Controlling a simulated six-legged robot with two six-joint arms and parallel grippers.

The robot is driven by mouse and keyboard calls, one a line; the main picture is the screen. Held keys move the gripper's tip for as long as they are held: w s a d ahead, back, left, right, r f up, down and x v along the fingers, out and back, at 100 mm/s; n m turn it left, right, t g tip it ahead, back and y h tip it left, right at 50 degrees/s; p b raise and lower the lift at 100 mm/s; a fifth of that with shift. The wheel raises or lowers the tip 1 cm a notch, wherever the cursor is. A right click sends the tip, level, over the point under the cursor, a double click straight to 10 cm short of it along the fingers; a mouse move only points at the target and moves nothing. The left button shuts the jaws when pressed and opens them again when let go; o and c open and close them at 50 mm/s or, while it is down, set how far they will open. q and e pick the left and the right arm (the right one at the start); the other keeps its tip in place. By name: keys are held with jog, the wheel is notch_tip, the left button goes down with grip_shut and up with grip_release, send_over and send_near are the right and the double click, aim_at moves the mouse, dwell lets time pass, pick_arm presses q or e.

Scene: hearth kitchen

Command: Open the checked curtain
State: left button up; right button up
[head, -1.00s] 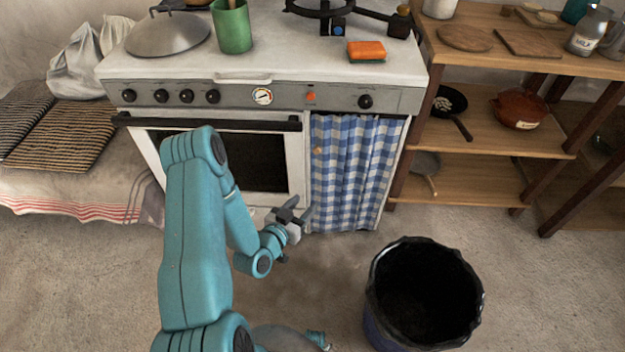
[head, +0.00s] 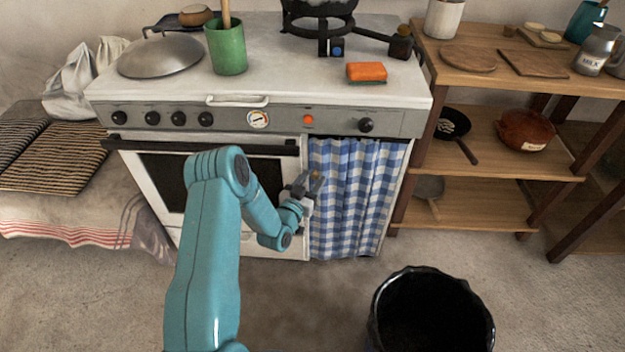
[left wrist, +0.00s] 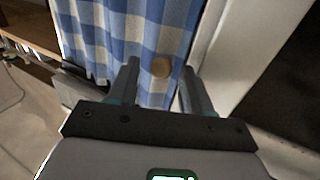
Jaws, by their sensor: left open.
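The blue and white checked curtain (head: 352,200) hangs closed across the bay at the right of the stove front, below the control panel. My left gripper (head: 308,183) is at the curtain's left edge, in front of it. In the left wrist view the gripper (left wrist: 160,85) is open, its two fingers pointing at the curtain (left wrist: 125,35). A small round tan knob (left wrist: 161,67) on the curtain shows between the fingertips; I cannot tell whether they touch it. My right gripper is not in view.
The stove (head: 270,90) holds a green cup (head: 226,50), a pan lid (head: 160,57) and an orange sponge (head: 366,72) on top. A black-lined bin (head: 430,315) stands on the floor at front right. A wooden shelf (head: 500,180) stands to the right.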

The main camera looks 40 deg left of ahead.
pick_arm(q)
jog(key=shift+w+a, duration=0.1)
jog(key=shift+w, duration=0.3)
grip_shut()
jog(key=w+d+b, duration=0.1)
jog(key=w+d, duration=0.2)
jog(key=w+d+b, duration=0.2)
jog(key=w+d, duration=0.1)
jog(key=d, duration=0.1)
jog(key=w+d+b, duration=0.2)
jog(key=w+d, duration=0.1)
jog(key=shift+w+d+f, duration=0.1)
jog(key=shift+d, duration=0.25)
jog(key=shift+w+d, duration=0.15)
jog(key=shift+d, duration=0.05)
grip_release()
